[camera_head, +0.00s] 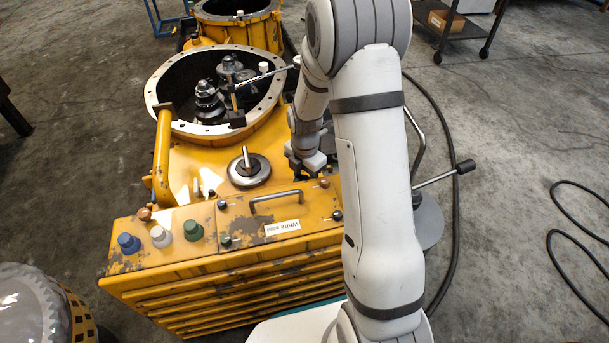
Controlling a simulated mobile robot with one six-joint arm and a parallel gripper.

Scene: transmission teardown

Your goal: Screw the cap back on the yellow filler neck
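My gripper (307,168) points down over the back right of the yellow housing, just right of a round metal disc with an upright post (248,168). It is small and partly hidden by my arm, so I cannot tell whether its fingers are open or hold anything. A blue cap (128,243), a white cap (160,236) and a green cap (193,230) stand in a row on the front left of the housing top. I cannot clearly pick out a yellow filler neck or a loose cap for it.
Behind stands a large open flanged ring (180,127) with gears inside. A lever with a black knob (465,166) sticks out right. Cables lie on the floor.

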